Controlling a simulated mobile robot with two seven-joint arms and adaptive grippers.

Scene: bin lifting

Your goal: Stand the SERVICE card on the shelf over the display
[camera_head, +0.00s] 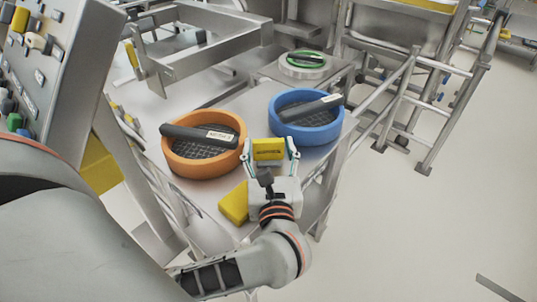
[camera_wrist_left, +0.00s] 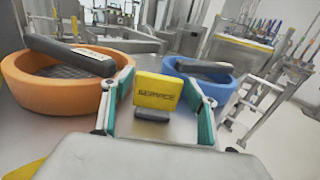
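The yellow SERVICE card (camera_head: 268,149) stands upright near the two round bins. In the left wrist view the card (camera_wrist_left: 157,92) faces me with its dark lettering readable, above a small dark base (camera_wrist_left: 152,114). My left gripper (camera_head: 269,148) has its fingers spread wide, one on each side of the card. In the left wrist view the gripper (camera_wrist_left: 158,85) shows green pads close to the card's side edges, with what looks like a narrow gap. I cannot make out the display or its shelf. My right gripper is in neither view.
An orange bin (camera_head: 176,170) and a blue bin (camera_head: 283,130), each with a dark handle, stand on the metal table. A yellow block (camera_head: 234,204) lies near my left wrist. A button panel (camera_head: 50,60) is at the left. Metal rails (camera_head: 385,95) stand right; open floor lies beyond.

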